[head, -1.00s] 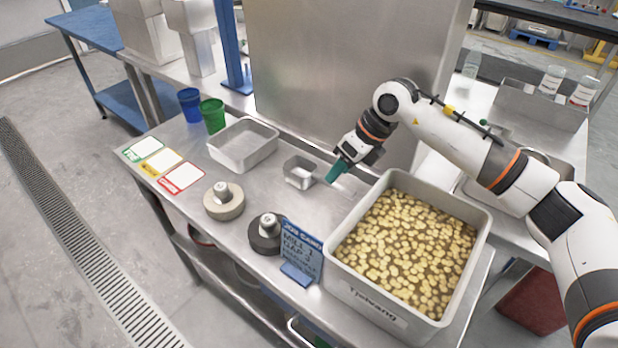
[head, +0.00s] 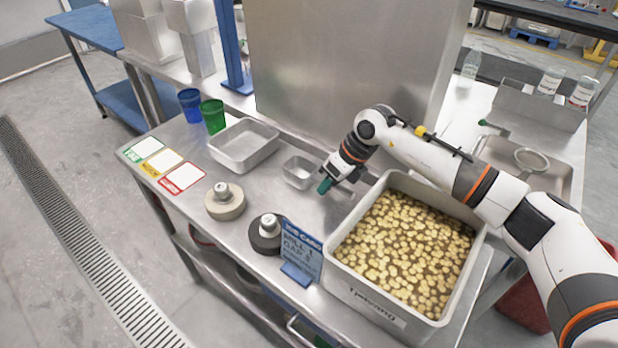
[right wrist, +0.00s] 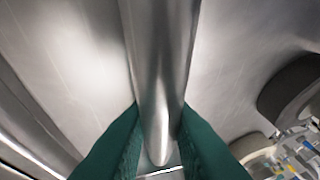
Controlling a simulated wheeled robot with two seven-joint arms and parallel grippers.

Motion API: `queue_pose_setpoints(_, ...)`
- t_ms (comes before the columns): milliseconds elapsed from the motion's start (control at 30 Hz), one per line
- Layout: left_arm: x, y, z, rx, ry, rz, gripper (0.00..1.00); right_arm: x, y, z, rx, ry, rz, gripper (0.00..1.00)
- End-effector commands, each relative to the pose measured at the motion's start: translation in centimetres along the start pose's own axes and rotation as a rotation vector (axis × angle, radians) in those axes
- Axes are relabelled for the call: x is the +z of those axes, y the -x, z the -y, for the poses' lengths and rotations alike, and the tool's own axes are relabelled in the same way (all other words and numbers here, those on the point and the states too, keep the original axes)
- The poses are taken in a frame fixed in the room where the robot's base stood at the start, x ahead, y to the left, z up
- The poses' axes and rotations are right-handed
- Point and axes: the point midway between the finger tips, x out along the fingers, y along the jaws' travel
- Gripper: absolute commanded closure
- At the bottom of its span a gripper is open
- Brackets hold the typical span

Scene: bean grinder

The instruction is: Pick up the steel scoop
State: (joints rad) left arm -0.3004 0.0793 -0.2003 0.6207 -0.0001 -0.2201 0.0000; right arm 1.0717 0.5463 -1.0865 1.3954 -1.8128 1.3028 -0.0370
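The steel scoop (right wrist: 163,70) shows in the right wrist view as a long, shiny, rounded metal piece running down the middle. The green fingers of my right gripper (right wrist: 161,125) lie on both sides of it and appear to touch its edges, so the gripper looks shut on it. In the head view my right gripper (head: 331,187) is low over the steel table, between the small steel pan and the large bin. It mostly hides the scoop there. My left gripper is not in view.
A small steel pan (head: 285,172) is just left of the gripper, and a large bin of beans (head: 337,253) is close on its right. A job card (head: 301,250) and a dark weight (head: 262,243) stand in front. A tall steel panel (head: 350,70) rises behind.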

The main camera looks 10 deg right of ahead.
Motion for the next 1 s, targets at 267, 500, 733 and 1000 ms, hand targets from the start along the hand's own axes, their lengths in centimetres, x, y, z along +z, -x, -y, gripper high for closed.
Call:
queue_pose_setpoints(267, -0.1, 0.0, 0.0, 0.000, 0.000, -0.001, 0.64, -0.1, 0.1, 0.0, 0.001, 0.000, -0.002, 1.00)
queue_pose_setpoints(500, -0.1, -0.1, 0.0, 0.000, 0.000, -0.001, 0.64, -0.7, 1.5, 0.2, 0.002, 0.001, -0.005, 1.00)
queue_pose_setpoints(733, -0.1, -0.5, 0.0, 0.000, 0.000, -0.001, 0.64, -2.5, 5.8, 1.1, 0.004, 0.002, -0.006, 1.00)
queue_pose_setpoints(1000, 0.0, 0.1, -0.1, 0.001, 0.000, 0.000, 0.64, -4.0, 9.6, 2.0, 0.001, 0.000, -0.002, 1.00)
